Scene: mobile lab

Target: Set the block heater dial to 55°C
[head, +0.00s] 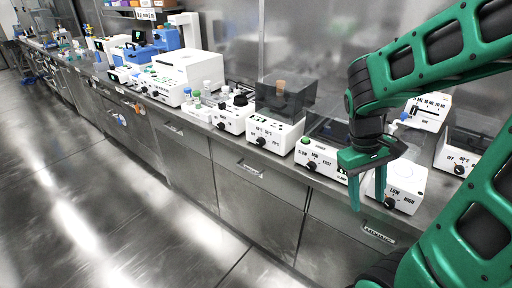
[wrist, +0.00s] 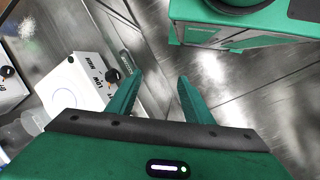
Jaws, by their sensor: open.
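Two white devices with temperature labels and black dials show in the head view. One (head: 285,134) stands mid-bench with its dial (head: 262,142) on the front; the other (head: 449,157) is at the far right with its dial (head: 459,170). The print is too small to tell which is the block heater or where either dial points. My gripper (head: 367,194) is open and empty, pointing down in front of the bench near a white LOW/HIGH device (head: 408,178). In the wrist view my gripper (wrist: 160,84) has nothing between its fingers; the LOW/HIGH device's knob (wrist: 112,76) lies left of them.
A LOW/MID/FAST device (head: 322,156) stands left of the gripper on the steel bench. Another white dial device (head: 232,118), small bottles (head: 192,98) and larger instruments crowd the bench to the left. The floor (head: 120,200) in front is clear.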

